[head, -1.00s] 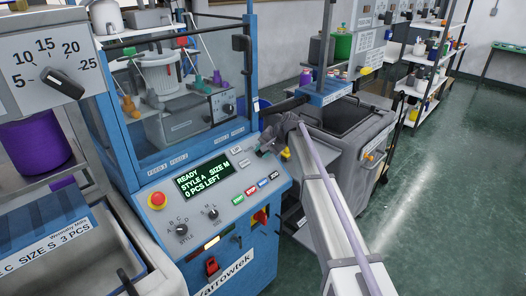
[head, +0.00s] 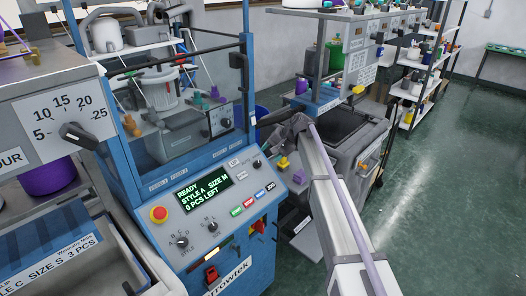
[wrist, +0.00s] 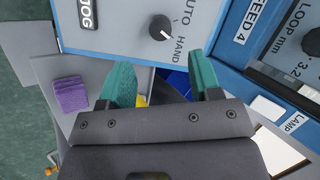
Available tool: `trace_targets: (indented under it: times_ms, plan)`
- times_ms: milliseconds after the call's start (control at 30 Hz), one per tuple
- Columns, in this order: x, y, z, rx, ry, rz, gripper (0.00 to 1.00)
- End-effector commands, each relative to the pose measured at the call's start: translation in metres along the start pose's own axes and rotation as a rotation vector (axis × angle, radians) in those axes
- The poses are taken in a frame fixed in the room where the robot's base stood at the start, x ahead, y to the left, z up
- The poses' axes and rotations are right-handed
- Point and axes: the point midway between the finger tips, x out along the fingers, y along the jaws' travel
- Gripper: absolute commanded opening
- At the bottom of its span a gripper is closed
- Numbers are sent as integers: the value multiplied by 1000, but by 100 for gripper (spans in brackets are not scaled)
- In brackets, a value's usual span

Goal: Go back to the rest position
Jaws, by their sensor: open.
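My gripper (head: 284,132) is at the end of my arm, by the upper right corner of the blue knitting machine's control panel (head: 220,207). In the wrist view its two teal fingers (wrist: 163,82) stand apart with nothing held between them. The dark AUTO/HAND knob (wrist: 162,28) lies beyond the fingertips, clear of both. In the head view this knob shows left of and below my gripper. The panel display reads READY, STYLE A, SIZE M, 0 PCS LEFT.
A purple block (wrist: 70,96) lies on a grey surface beside the panel; a yellow block (head: 283,163) is near it. A grey bin-like unit (head: 345,130) stands behind my arm. A red stop button (head: 159,213) is on the panel. Green floor at the right is open.

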Motion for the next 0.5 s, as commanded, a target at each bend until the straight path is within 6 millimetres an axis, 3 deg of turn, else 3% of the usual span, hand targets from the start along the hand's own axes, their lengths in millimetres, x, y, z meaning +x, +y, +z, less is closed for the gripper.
trace_targets:
  times_ms: [33, 100, 500]
  plan:
    - [-20, -5, 1, 2, 0, 0, 58]
    - [-28, -4, 0, 1, 0, 0, 58]
    - [-29, 6, 5, -46, -12, 28, 58]
